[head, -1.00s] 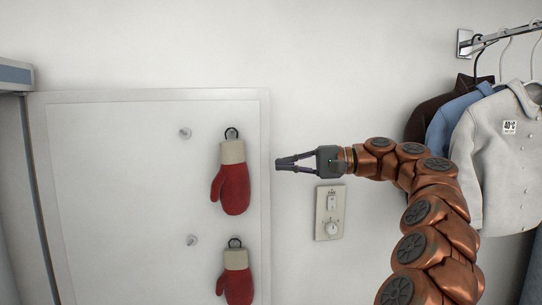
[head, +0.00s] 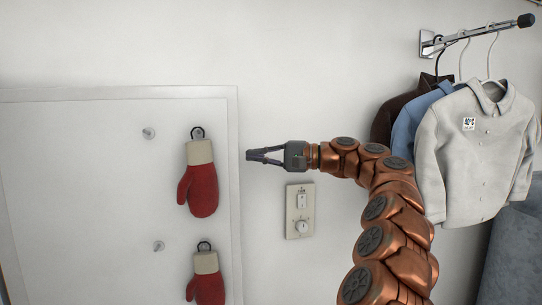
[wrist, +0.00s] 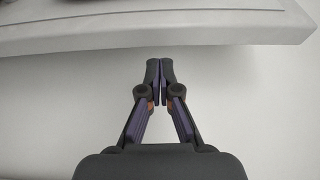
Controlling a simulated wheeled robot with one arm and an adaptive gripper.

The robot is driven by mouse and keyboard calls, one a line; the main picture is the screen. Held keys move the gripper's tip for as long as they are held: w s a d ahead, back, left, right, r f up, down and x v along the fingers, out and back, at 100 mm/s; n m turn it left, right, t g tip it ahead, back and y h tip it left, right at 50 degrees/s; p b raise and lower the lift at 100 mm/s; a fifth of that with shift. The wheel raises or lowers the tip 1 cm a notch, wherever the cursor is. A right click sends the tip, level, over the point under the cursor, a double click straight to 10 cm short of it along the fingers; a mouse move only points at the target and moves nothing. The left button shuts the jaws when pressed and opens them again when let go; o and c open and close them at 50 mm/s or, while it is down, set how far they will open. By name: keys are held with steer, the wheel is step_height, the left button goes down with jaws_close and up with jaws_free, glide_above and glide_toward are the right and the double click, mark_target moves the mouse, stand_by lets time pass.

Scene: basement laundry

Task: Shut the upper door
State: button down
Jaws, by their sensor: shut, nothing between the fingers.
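No upper door can be made out for certain in either current view. My gripper (head: 249,155) is shut and empty, pointing left in the head view. It is in front of the pale wall, by the right edge of a framed white panel (head: 80,190). In the wrist view my gripper (wrist: 160,75) has its fingertips together, just below a white raised edge (wrist: 150,38) that looks like the panel's border. Whether they touch it I cannot tell.
Red mittens, an upper one (head: 202,188) and a lower one (head: 207,285), hang on the panel beside bare pegs (head: 149,133). A switch plate with a dial (head: 300,211) is below my gripper. Shirts (head: 470,150) hang from a rail (head: 475,36) at the right.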

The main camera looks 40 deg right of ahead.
steer(key=x, duration=0.2)
steer(key=shift+w+a, duration=0.25)
steer(key=shift+w, duration=0.05)
